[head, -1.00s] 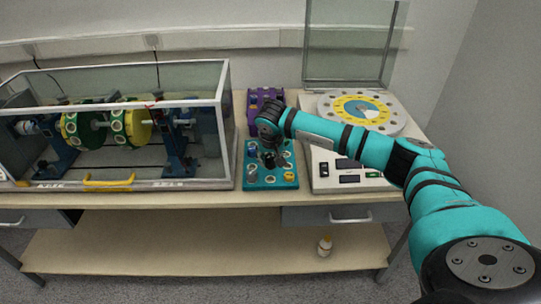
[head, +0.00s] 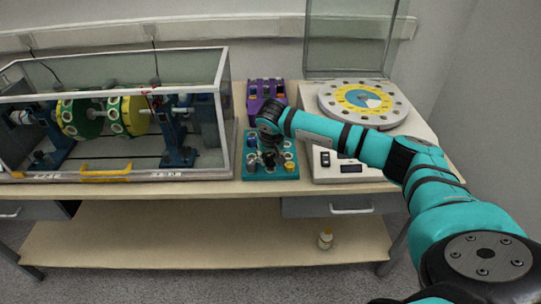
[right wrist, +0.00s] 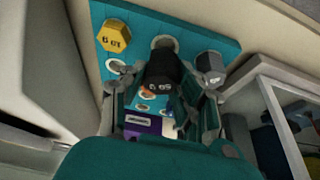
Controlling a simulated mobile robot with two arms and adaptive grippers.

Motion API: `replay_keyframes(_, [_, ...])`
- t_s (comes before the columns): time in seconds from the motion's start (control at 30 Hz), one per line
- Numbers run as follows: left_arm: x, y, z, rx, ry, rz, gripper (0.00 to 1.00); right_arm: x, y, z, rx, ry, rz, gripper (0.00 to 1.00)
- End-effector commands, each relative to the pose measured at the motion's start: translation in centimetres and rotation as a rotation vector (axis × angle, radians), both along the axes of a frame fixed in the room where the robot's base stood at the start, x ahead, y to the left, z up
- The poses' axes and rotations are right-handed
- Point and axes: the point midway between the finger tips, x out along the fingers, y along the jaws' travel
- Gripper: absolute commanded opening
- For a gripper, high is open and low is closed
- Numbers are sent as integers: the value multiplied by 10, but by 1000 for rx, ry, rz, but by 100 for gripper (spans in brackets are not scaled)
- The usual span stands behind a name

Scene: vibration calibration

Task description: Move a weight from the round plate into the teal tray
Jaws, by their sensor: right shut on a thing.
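The teal tray (head: 270,175) sits on the bench in the middle of the head view. It also shows in the right wrist view (right wrist: 190,20), with a yellow hexagonal weight (right wrist: 116,37) and a grey weight (right wrist: 210,66) in it. My right gripper (head: 269,158) is low over the tray. In the right wrist view it is shut on a black weight (right wrist: 163,72) at the tray, between the yellow and grey weights. I cannot tell whether this weight touches the tray floor. The round plate (head: 391,119) lies on the white device at the right. My left gripper is not in view.
A purple tray (head: 255,104) with small items stands behind the teal one. A glass-walled rig (head: 205,170) with green and yellow discs fills the left of the bench. A clear panel (head: 350,40) stands behind the plate.

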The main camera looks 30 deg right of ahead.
Motion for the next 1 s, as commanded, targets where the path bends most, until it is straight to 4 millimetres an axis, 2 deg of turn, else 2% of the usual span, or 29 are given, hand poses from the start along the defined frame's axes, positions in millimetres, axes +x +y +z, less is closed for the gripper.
replay_keyframes(1.0, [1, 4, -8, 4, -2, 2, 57, 0, 0, -10, -1, -1, 0, 0])
